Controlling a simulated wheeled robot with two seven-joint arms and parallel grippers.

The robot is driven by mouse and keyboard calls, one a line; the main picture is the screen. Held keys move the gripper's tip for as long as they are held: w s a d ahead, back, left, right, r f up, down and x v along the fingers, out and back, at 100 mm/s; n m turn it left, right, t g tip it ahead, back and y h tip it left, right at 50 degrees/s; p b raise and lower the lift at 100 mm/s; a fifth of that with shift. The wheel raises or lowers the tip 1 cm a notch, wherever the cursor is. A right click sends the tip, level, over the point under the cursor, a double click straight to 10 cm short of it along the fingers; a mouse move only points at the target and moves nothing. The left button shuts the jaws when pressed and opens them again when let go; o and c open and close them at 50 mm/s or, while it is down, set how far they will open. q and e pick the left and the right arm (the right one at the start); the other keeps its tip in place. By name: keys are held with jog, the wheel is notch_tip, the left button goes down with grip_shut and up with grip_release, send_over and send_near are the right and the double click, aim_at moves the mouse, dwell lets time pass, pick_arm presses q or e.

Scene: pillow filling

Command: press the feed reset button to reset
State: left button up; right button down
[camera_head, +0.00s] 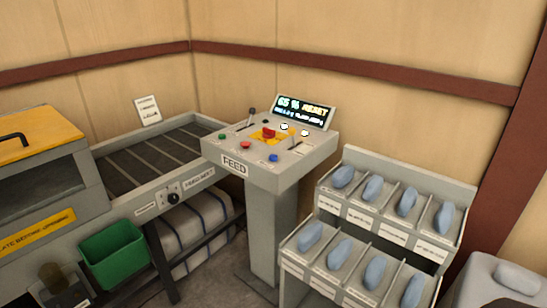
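The grey feed console (262,174), labelled FEED, stands on a pedestal at the centre. Its sloped top carries a green button (222,136), a red button (246,145), a blue button (273,158) and a red mushroom button (268,132) on a yellow plate. Button labels are too small to read, so I cannot tell which one is reset. The display (303,111) appears to read "65 % RESET". Neither of my grippers is in view.
A slatted conveyor (152,158) adjoins the console on the left, with a yellow-lidded machine (42,135) and green bin (113,252) nearby. A two-tier rack (395,165) of blue pouches stands close on the right. Floor in front of the pedestal is partly visible.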

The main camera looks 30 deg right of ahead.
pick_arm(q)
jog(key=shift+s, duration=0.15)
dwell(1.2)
